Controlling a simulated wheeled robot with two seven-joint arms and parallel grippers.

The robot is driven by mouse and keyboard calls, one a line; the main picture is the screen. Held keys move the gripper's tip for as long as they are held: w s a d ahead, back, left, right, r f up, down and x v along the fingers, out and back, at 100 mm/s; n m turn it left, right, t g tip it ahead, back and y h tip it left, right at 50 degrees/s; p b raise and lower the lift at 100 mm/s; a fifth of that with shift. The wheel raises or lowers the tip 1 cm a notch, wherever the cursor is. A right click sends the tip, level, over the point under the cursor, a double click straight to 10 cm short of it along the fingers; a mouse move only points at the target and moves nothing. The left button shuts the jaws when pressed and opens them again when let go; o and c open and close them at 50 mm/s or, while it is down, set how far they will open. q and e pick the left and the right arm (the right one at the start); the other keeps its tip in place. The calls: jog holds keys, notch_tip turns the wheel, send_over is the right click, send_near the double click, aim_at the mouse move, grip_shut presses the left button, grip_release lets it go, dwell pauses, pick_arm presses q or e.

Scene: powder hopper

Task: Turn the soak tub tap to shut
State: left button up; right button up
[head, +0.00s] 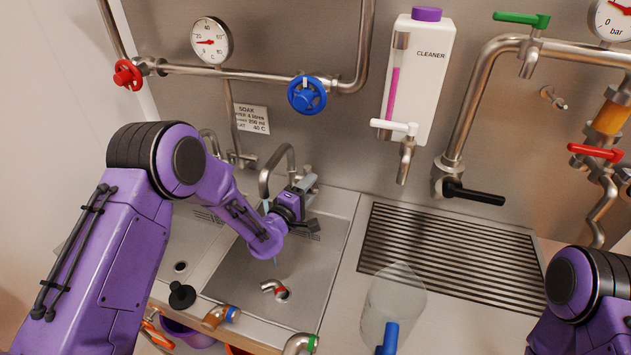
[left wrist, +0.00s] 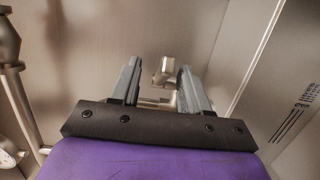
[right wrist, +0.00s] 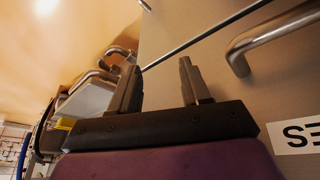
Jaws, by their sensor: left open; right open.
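The soak tub tap is a steel gooseneck (head: 277,160) at the back of the sink basin, to the right of the soak sign (head: 250,119). A pale streak shows under its spout; I cannot tell if it is running water. My left gripper (head: 309,200) is just right of the spout, over the basin's back edge, and hides part of the tap. In the left wrist view a steel tap part (left wrist: 165,71) shows between the open fingers, with no visible grip on it. My right gripper (right wrist: 160,85) is open and empty, in the right wrist view only.
A blue valve wheel (head: 307,95) and a red one (head: 128,75) sit on the wall pipe. The white cleaner dispenser (head: 422,80) hangs to the right. A clear jug (head: 392,300) stands on the counter near the slatted drain (head: 450,255). A steel door handle (right wrist: 238,62) shows near my right gripper.

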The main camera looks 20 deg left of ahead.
pick_arm(q)
jog(key=x, duration=0.4)
jog(key=shift+w+a+f+b, duration=0.1)
jog(key=shift+w+f+b, duration=0.1)
jog(key=shift+b, duration=0.15)
grip_shut()
jog(key=shift+y, duration=0.3)
